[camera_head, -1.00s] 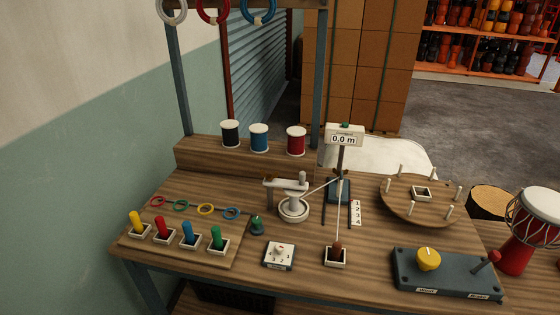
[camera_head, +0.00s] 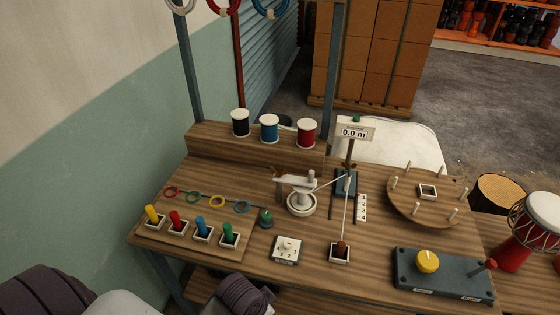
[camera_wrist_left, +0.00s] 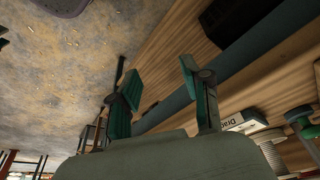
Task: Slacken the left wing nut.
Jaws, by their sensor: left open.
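A small brown wing-shaped piece (camera_head: 278,171) sits at the left end of the white tension device (camera_head: 300,203) on the workbench. It looks like the left wing nut, but is too small to be sure. Another small brown piece (camera_head: 349,168) shows on the dark stand under the 0.0 m display (camera_head: 355,133). My left gripper (camera_wrist_left: 160,82) is open and empty in the left wrist view, with its teal fingers apart beside the bench edge. It is not near the white device. Its fingers do not show in the head view. My right gripper is not in view.
Taut cord runs from the white device to the stand.

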